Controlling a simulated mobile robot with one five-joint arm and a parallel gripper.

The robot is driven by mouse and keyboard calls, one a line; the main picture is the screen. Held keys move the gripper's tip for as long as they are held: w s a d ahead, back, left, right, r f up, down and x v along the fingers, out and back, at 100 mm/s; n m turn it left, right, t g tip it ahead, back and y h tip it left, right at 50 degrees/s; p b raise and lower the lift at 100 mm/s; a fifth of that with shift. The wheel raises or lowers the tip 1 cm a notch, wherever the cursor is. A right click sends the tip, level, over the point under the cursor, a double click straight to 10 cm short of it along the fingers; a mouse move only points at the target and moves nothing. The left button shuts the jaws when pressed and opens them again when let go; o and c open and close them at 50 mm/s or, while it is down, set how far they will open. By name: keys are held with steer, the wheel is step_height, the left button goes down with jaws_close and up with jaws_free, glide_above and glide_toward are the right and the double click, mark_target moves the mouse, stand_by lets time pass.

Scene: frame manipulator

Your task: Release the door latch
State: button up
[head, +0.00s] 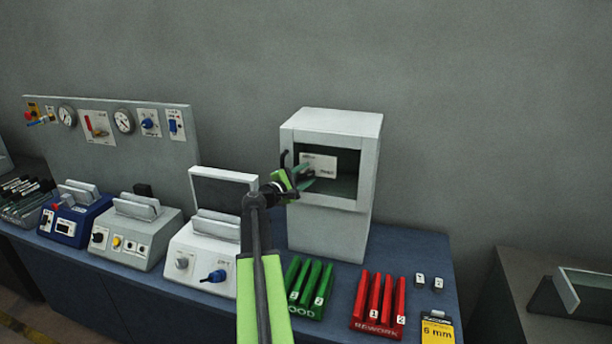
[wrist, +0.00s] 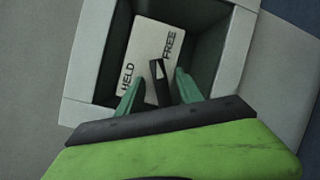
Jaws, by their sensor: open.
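The pale grey cabinet (head: 340,125) stands at the back of the bench, with a framed square opening in its front. Inside it is a white plate (head: 321,160), lettered HELD and FREE in the wrist view (wrist: 146,45). A short black latch lever (wrist: 157,75) with a pale mark sits in front of the plate, its tip between the two words. My gripper (head: 305,173) reaches into the opening. Its green fingers are open, one on each side of the lever in the wrist view (wrist: 160,90). I cannot tell whether either finger touches the lever.
The opening's frame (wrist: 82,60) surrounds the fingers closely. A dark handle (head: 284,160) is on its left edge. White, grey and blue bench units stand to the left. Green (head: 310,285) and red (head: 378,300) racks lie in front.

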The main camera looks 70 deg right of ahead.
jaws_close()
steer(key=r+m+y+p, duration=0.1)
steer(key=m+p, duration=0.1)
steer(key=shift+s+a+p, duration=0.1)
steer(key=shift+p, duration=0.3)
steer(key=shift+f+m+t+y+p, duration=0.25)
steer(key=shift+m+t+y+p, duration=0.25)
steer(key=shift+m+p, duration=0.55)
steer(key=shift+f+m+t, duration=0.3)
steer(key=shift+m, duration=0.15)
jaws_free()
steer(key=shift+r, duration=0.1)
